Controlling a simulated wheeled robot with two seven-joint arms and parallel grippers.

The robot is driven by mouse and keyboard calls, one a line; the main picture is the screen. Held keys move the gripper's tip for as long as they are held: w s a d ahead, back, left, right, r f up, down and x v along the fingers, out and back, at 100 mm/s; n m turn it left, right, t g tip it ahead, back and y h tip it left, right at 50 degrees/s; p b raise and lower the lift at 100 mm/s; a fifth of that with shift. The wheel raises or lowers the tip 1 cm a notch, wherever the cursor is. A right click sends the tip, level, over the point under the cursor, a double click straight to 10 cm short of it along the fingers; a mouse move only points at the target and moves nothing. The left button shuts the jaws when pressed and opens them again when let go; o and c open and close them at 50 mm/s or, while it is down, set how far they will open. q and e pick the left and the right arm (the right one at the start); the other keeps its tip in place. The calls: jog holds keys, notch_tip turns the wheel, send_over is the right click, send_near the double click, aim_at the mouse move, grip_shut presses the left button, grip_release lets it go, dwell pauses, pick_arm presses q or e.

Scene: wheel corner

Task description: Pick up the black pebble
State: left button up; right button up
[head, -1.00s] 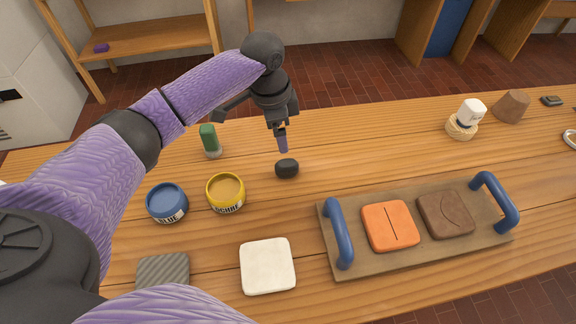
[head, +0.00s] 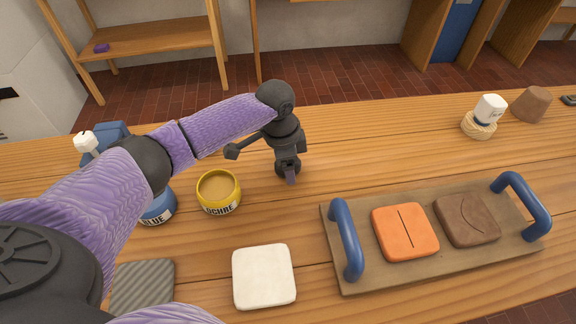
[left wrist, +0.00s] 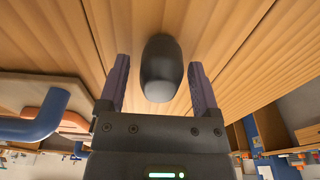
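The black pebble (left wrist: 161,68) is a smooth, dark, rounded stone on the wooden table, seen in the left wrist view. My left gripper (left wrist: 159,75) is open, with one purple finger on each side of the pebble and a visible gap on both sides. In the head view my left gripper (head: 290,180) points down at the table and hides the pebble. My right gripper is not in view.
An ochre jar (head: 219,193) and a blue jar (head: 160,208) stand left of the gripper. A white square tile (head: 263,277) lies in front. A tray (head: 355,284) with blue handles holds orange (head: 404,231) and brown (head: 467,219) pieces at right.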

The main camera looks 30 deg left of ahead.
pick_arm(q)
grip_shut()
